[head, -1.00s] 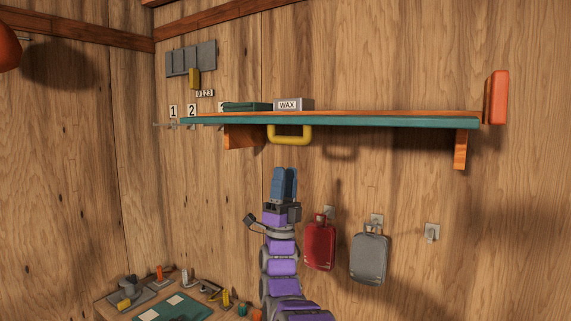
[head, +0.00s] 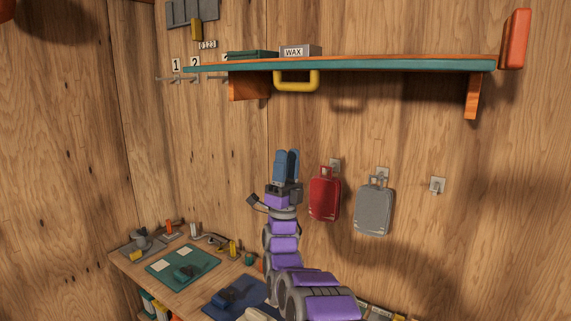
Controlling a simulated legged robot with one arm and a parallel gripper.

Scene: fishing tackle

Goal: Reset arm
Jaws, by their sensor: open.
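My gripper (head: 287,155) points upward in the middle of the head view, on my purple and grey arm. Its two blue fingers stand close together with a narrow dark gap between them, and I see nothing held. It is below the shelf (head: 400,65) and its yellow handle (head: 296,86), apart from both in the picture. A red flask-like case (head: 325,198) hangs on the wall just right of it, and a grey one (head: 374,207) hangs further right.
A grey WAX box (head: 300,51) and a green box (head: 252,55) sit on the shelf. An empty wall hook (head: 437,185) is at the right. Below left, a workbench (head: 140,271) holds a green mat (head: 158,268), a blue mat (head: 245,290) and small tools.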

